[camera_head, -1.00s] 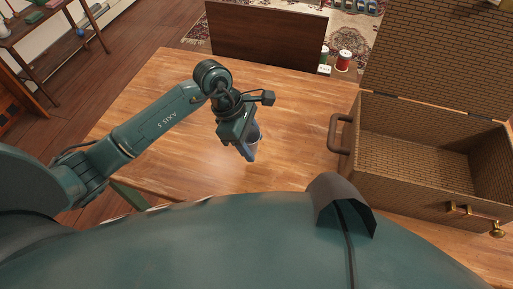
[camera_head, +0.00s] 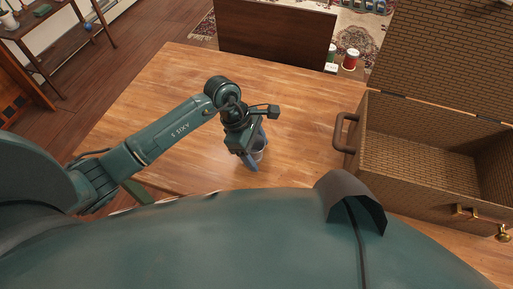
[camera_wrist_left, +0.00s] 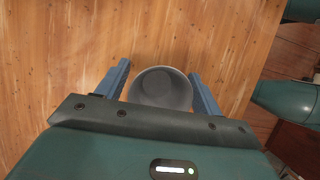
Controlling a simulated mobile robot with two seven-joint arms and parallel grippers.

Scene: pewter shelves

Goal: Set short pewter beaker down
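The short pewter beaker (camera_head: 260,149) is a small grey cup, upright over the near middle of the wooden table (camera_head: 190,110). My left gripper (camera_head: 254,150) reaches down to it, with one blue finger on each side. In the left wrist view the beaker (camera_wrist_left: 160,88) shows its round open rim between the two fingers of the left gripper (camera_wrist_left: 160,72), which close in on its sides. The beaker's base is hidden, so I cannot tell for sure whether it touches the tabletop. My right gripper is not in view.
A large open wicker case (camera_head: 430,187) with a dark handle (camera_head: 342,133) stands to the right. A dark brown panel (camera_head: 275,38) stands at the table's far edge, with small jars (camera_head: 350,59) beside it. The tabletop around the beaker is clear.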

